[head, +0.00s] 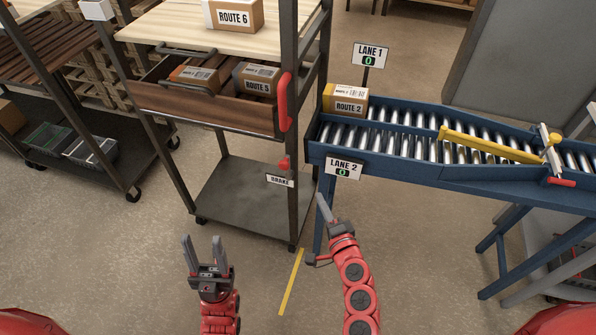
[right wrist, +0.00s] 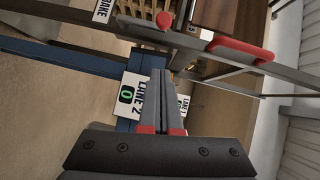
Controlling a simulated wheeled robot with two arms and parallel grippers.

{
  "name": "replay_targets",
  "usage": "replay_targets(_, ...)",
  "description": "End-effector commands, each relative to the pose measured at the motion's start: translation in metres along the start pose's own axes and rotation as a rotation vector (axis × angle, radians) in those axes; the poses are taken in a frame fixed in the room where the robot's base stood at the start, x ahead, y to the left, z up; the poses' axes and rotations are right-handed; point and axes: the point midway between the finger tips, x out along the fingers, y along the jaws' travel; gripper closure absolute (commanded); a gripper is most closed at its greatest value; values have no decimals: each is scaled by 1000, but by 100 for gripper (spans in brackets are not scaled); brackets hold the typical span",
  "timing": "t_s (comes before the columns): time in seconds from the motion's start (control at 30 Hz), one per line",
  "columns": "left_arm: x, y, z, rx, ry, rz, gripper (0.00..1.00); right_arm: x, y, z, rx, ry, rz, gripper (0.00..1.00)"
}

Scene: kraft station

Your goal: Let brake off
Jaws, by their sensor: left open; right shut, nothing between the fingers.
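The brake is a small red lever (head: 284,163) on the cart's near right post, above a white BRAKE sign (head: 280,180). In the right wrist view the red brake knob (right wrist: 163,20) shows near the top, beyond my fingertips. The cart (head: 243,190) stands left of the conveyor, with a larger red handle (head: 285,102) higher on the same post. My left gripper (head: 202,243) is open and empty, low in front of the cart. My right gripper (head: 323,207) is shut and empty, below and right of the brake lever, apart from it.
The blue roller conveyor (head: 425,176) runs right from the cart, with a yellow diverter bar (head: 490,146) and a ROUTE 2 box (head: 346,100). The LANE 2 sign (head: 343,168) hangs at its near corner. The cart's drawer (head: 205,115) holds boxes. Floor in front is open, with a yellow line (head: 291,282).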

Motion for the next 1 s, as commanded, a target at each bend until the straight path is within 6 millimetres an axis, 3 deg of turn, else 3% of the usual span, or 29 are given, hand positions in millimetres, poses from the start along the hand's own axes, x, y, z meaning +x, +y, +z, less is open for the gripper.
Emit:
replay_targets(0.37,0,0,0,0,0,0,50,0,-2,4,11,-17,-5,100)
replay_targets(0.53,2,0,0,0,0,0,50,9,-3,5,11,-19,-6,100)
replay_targets(1.0,16,-1,-3,0,0,0,50,93,-4,6,9,-20,-5,100)
